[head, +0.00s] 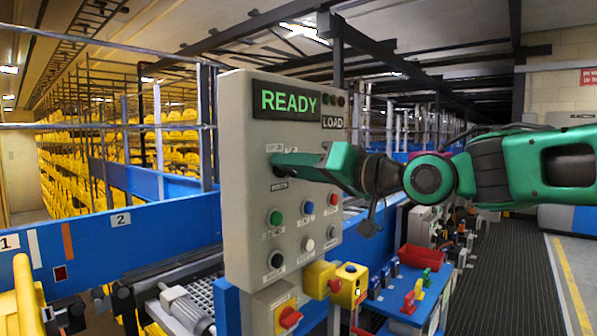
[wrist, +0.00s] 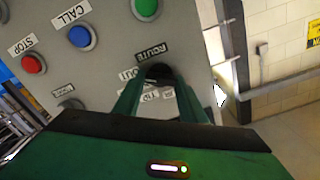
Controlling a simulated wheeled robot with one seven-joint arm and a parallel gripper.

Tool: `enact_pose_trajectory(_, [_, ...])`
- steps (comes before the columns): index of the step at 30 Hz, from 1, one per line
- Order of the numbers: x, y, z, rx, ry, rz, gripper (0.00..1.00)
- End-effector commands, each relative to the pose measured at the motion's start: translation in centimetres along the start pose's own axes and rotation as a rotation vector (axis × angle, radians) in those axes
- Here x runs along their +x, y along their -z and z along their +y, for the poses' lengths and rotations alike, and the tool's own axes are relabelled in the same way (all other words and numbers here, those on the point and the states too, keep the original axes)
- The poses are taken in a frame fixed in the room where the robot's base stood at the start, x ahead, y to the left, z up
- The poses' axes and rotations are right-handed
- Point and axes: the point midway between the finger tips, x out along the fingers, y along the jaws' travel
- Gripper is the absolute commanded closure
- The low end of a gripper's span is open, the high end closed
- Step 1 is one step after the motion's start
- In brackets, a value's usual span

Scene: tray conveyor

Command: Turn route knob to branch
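The route knob (wrist: 160,72) is a dark round knob on the grey control panel (head: 250,225), next to a ROUTE label in the wrist view. Its dark side also shows in the head view (head: 279,171), partly hidden by my gripper. My gripper (head: 307,161) reaches in from the right at the panel face. In the wrist view its two green fingers (wrist: 160,85) lie on either side of the knob and appear closed on it. The knob's pointer is hidden, so its setting cannot be told. Small labels beside it are partly covered by the fingers.
The panel's display (head: 287,101) reads READY, with a LOAD sign beside it. Green (head: 276,217), blue (head: 308,207) and red (head: 333,199) buttons sit below the knob. A red-and-yellow switch (head: 289,316) is lower down. A blue conveyor rail (head: 150,235) runs left.

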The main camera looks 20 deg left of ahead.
Motion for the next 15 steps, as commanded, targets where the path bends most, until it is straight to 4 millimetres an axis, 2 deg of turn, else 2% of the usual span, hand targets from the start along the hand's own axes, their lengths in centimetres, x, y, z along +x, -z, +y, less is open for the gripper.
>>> enact_pose_trajectory(8, [-0.07, 0.0, 0.29, -0.043, -0.006, 0.0, 0.85])
enact_pose_trajectory(15, [-0.09, -0.01, 0.32, -0.186, -0.007, -0.001, 0.85])
